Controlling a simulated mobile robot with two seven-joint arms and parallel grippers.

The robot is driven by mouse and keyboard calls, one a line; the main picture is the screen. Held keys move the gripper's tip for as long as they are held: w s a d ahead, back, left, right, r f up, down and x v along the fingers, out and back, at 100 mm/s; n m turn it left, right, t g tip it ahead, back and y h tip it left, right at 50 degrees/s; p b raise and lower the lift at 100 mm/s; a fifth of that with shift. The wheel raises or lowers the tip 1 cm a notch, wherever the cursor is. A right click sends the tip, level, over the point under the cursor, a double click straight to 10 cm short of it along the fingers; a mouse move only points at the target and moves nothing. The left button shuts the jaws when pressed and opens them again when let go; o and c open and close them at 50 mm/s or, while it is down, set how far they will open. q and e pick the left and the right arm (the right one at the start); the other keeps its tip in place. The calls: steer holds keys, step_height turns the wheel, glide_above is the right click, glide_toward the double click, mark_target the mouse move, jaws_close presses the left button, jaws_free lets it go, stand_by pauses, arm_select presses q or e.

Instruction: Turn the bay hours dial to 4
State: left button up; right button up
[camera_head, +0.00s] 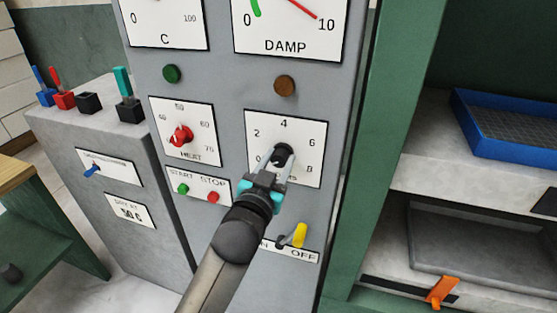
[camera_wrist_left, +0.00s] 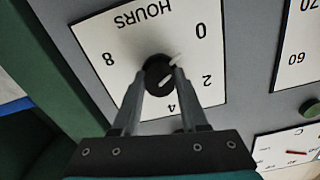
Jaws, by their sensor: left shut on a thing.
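The bay hours dial has a black knob (camera_head: 283,151) on a white plate (camera_head: 264,121) marked 0, 2, 4, 6, 8, below the DAMP gauge. In the left wrist view the plate appears upside down, and the knob (camera_wrist_left: 158,72) has a white mark that seems to point toward the 0. My left gripper (camera_head: 280,160) is shut on the knob, one finger on each side. In the left wrist view its fingertips (camera_wrist_left: 161,78) hide part of the plate, including the 6. My right gripper is not in view.
A red HEAT dial (camera_head: 181,136) and START/STOP buttons (camera_head: 198,190) are left of the knob. A yellow ON/OFF switch (camera_head: 299,235) is below. Colored levers (camera_head: 123,84) stand on the grey cabinet at left. A blue tray (camera_head: 510,115) lies on the shelf at right.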

arm_select(q)
jaws_close()
steer(key=m+p, duration=0.3)
steer(key=m, duration=0.1)
steer(key=m+p, duration=0.1)
steer(key=m, duration=0.4)
steer(key=shift+m+p, duration=0.4)
steer(key=m, duration=0.3)
steer(key=shift+m+p, duration=0.3)
steer(key=shift+p, duration=0.1)
steer(key=m, duration=0.3)
steer(key=shift+m+p, duration=0.3)
steer(key=shift+m, duration=0.1)
steer(key=m+p, duration=0.1)
steer(key=m, duration=0.5)
steer(key=shift+f+m, duration=0.1)
steer(key=shift+m, duration=0.2)
